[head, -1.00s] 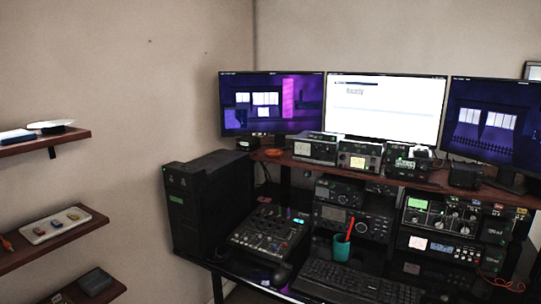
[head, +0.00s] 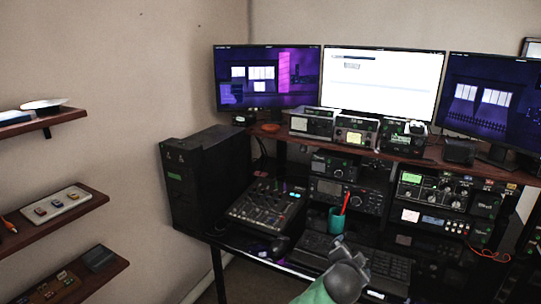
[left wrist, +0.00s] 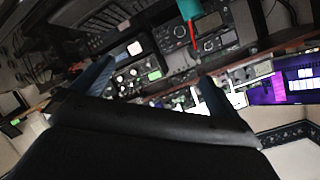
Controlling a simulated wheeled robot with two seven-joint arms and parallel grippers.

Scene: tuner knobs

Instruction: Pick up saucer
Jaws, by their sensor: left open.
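A white shallow dish (head: 43,105), which looks like the saucer, sits on the upper wooden shelf at the far left in the head view. A small brown-orange round dish (head: 271,127) sits at the left end of the raised desk shelf; I cannot tell for sure which one is the saucer. Neither dish is clear in that view. My right gripper is not seen.
A teal cup (head: 337,220) with a red pen stands on the desk by the keyboard (head: 350,262) and mixer (head: 267,205). Three monitors and several radios fill the back. Open floor shows lower left.

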